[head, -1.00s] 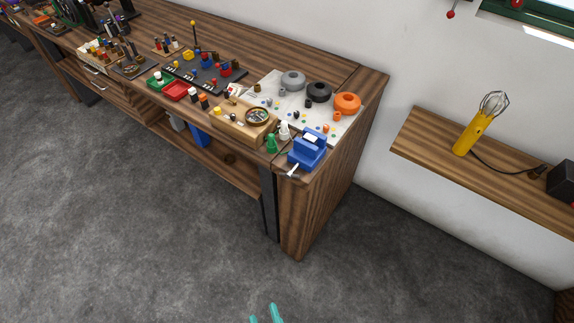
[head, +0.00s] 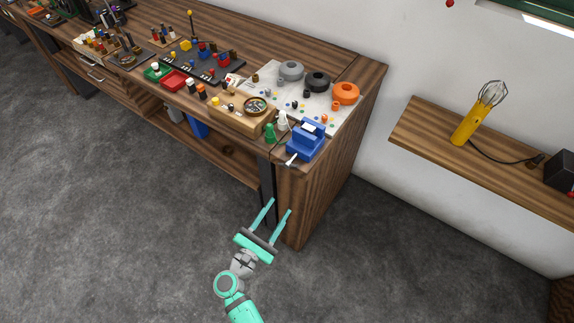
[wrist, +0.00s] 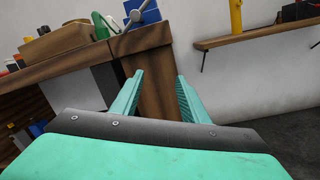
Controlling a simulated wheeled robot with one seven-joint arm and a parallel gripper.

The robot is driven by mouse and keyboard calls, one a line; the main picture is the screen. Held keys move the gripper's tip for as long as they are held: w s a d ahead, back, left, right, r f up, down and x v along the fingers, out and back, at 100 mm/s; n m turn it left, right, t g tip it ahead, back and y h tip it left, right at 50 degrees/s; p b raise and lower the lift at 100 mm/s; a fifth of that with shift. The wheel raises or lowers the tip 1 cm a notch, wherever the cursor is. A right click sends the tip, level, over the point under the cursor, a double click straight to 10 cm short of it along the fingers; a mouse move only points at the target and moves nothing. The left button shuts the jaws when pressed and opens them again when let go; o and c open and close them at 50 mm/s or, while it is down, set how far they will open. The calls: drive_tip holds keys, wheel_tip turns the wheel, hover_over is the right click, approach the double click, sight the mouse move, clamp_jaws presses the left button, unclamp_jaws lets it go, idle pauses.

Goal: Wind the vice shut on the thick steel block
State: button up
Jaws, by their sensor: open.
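The blue vice (head: 306,143) stands at the near right corner of the workbench in the head view. A pale piece (head: 308,129) shows at its top; I cannot tell if it is the steel block. Its light handle (head: 292,160) sticks out at the bench's front edge. In the wrist view the vice (wrist: 143,12) is at the top, partly cut off, with the silver handle (wrist: 136,15) in front. My gripper (head: 280,206) is open and empty, in front of the bench's end and below the vice, apart from it. In the wrist view its fingers (wrist: 158,78) spread wide.
A wooden box (head: 240,117) and a white mat with grey, black and orange spools (head: 345,93) are close by. The floor in front is clear.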

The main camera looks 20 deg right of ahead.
sight(286, 167)
wheel_tip(286, 167, up, 8)
drive_tip(key=w+a+h, duration=0.2)
drive_tip(key=w+h, duration=0.1)
drive_tip(key=h, duration=0.1)
drive_tip(key=x, duration=1)
drive_tip(key=shift+d, duration=0.4)
drive_tip(key=shift+c, duration=0.2)
